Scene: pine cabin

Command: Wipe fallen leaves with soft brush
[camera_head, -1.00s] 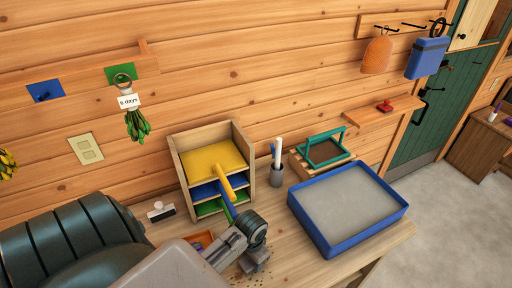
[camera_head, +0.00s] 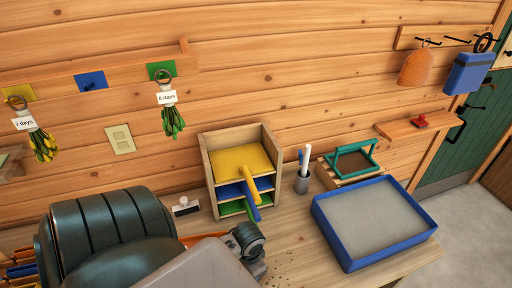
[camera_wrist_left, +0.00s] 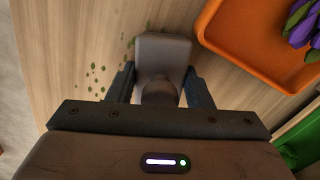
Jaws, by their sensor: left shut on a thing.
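My left gripper (camera_wrist_left: 161,90) is shut on the soft brush (camera_wrist_left: 163,52), a grey-beige block with a narrower neck between the fingers. In the head view this gripper (camera_head: 248,245) is low in the middle, partly hidden by my own arm. Small green leaf bits (camera_wrist_left: 95,75) lie scattered on the wooden worktop, left of the brush in the wrist view. They also show as dark specks (camera_head: 279,263) right of the gripper in the head view. Whether the brush touches the worktop cannot be told. My right gripper is not in view.
An orange tray (camera_wrist_left: 235,45) with purple flowers (camera_wrist_left: 300,27) lies close right of the brush. Behind stand a shelf (camera_head: 268,150) with coloured trays, a pen cup (camera_head: 301,184) and a blue-rimmed box (camera_head: 345,262). A small white-and-black object (camera_head: 186,206) sits left of the shelf.

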